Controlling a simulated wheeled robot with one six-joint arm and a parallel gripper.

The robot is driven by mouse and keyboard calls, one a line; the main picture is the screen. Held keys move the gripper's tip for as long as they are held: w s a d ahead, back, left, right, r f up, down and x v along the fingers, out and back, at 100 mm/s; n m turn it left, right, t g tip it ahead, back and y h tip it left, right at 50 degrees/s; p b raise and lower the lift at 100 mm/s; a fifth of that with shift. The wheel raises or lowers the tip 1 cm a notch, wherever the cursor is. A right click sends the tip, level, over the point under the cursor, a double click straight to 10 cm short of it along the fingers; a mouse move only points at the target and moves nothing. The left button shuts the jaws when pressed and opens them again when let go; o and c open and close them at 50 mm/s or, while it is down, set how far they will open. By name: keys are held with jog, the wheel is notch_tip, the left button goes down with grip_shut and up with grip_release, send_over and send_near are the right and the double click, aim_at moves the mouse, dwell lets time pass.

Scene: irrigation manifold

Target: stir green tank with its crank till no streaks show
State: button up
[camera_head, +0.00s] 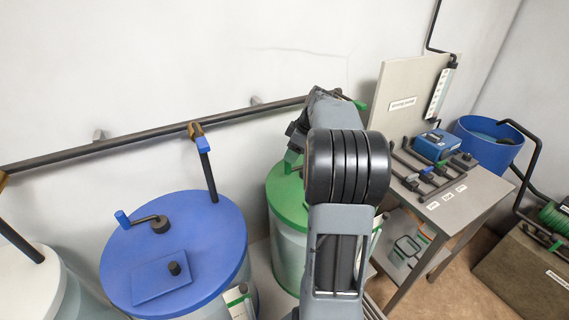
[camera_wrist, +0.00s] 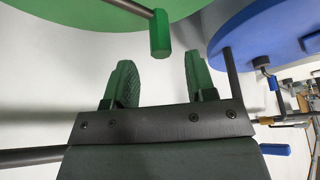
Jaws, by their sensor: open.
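The green tank (camera_head: 283,212) stands in the middle of the head view, with a green lid and a pale body. My arm hides much of its right side. In the wrist view its green lid (camera_wrist: 90,12) fills the top left. The crank, a dark arm with a green handle (camera_wrist: 160,34), reaches out from that lid. My gripper (camera_wrist: 158,82) is open and empty, with two green ribbed fingers. The crank handle shows between and beyond the fingertips, apart from them as far as I can see. Streaks in the tank are not visible in these views.
A blue-lidded tank (camera_head: 178,245) with its own crank stands left of the green tank, and a white-lidded tank (camera_head: 30,280) is further left. A dark pipe (camera_head: 150,142) runs along the wall behind. A bench (camera_head: 470,195) with tools and a blue bucket (camera_head: 484,140) stand at right.

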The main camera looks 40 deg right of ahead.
aim_at(286, 165)
jog(key=p+x, duration=0.1)
jog(key=x, duration=0.5)
jog(key=shift+a+f, duration=0.15)
jog(key=shift+f, duration=0.05)
jog(key=shift+c, duration=0.5)
grip_shut()
